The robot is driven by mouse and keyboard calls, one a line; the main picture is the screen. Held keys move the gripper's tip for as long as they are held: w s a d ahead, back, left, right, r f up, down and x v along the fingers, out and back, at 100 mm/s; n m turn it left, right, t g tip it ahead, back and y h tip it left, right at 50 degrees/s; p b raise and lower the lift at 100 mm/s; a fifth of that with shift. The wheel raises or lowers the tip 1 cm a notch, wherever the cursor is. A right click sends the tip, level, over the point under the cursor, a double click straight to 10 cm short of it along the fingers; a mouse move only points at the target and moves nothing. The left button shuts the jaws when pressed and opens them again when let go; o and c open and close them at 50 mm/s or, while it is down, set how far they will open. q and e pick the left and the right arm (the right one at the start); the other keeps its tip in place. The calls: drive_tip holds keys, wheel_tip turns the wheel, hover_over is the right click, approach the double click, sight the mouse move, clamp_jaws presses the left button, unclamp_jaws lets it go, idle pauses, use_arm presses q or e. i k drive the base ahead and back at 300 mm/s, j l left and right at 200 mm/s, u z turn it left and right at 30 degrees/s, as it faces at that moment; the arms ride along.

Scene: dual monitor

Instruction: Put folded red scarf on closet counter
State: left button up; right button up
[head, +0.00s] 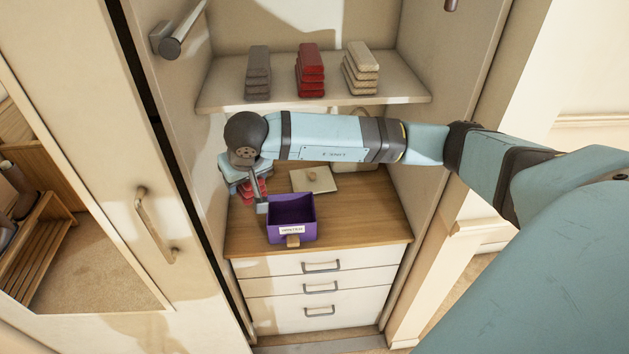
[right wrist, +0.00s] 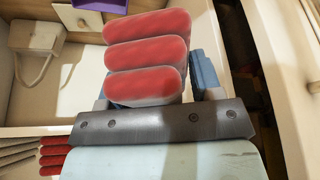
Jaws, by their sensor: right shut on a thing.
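The folded red scarf (right wrist: 146,55) shows as several rounded red layers with grey edges. It sits between the blue fingers of my right gripper (right wrist: 152,84), which is shut on it. In the head view my right gripper (head: 238,170) is at the left of the closet, below the shelf and over the left part of the wooden closet counter (head: 350,215). The held scarf shows there as a small red patch (head: 252,192), partly hidden by my wrist. I cannot tell whether it touches the counter. My left gripper is not in view.
A purple labelled box (head: 291,225) stands at the counter's front, close to my gripper. A beige flat item (head: 314,178) lies behind it. The shelf (head: 375,100) above holds grey, red and cream stacks. The counter's right side is clear. The left closet wall is close.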

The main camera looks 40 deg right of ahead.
sight(360, 223)
drive_tip(key=i+z, duration=0.25)
drive_tip(key=j+z, duration=0.1)
drive_tip(key=z, duration=0.2)
drive_tip(key=i+l+z, duration=0.15)
